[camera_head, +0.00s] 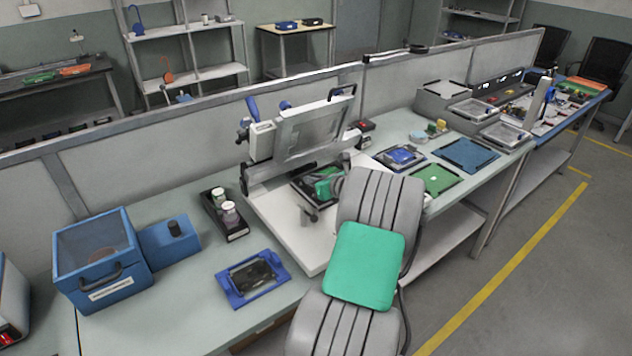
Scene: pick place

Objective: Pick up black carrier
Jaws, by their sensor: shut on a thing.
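A black carrier (299,182) lies low and flat at the white bench-top press, below its raised frame. My gripper (309,209) is at the carrier's near edge, small in this view. It is shut on the carrier, though its fingertips are hard to make out. My grey arm with its green patch reaches up from the bottom of the view and hides the carrier's right part. Another dark piece (258,275) lies in a blue tray (236,298) on the bench at the front left, apart from my gripper.
The press's tilted frame (315,125) stands just above and behind the carrier. A black holder with jars (225,217) and a blue box (100,260) stand to the left. Blue (466,155) and green (436,179) mats lie to the right. A grey partition (200,140) runs behind.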

